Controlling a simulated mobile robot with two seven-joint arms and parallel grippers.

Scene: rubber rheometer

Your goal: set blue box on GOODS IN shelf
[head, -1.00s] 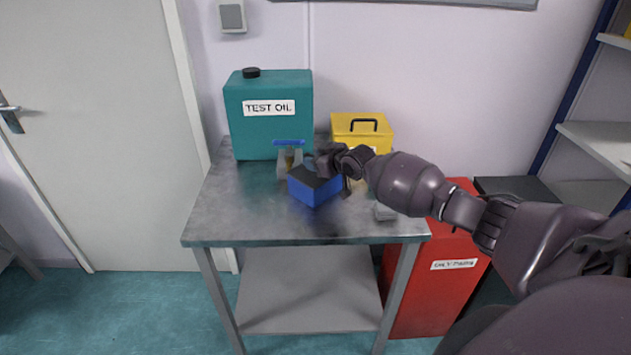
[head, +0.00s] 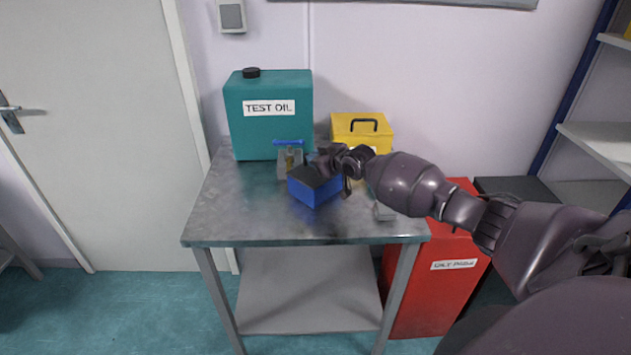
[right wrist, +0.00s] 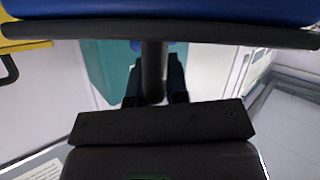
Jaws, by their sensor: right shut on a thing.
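The blue box (head: 316,194), with blue sides and a dark top, is over the middle of the steel table in the head view. I cannot tell for sure whether it touches the tabletop. My right gripper (head: 326,163) is at its top from behind and right, shut on it. In the right wrist view the blue box (right wrist: 160,10) fills the top edge, and a dark post from it stands between the fingers (right wrist: 155,88). My left gripper is not in view. No GOODS IN label is readable; part of a shelf unit (head: 600,140) shows at the right edge.
A red bin (head: 430,290) stands right of the table. The table's front left is clear.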

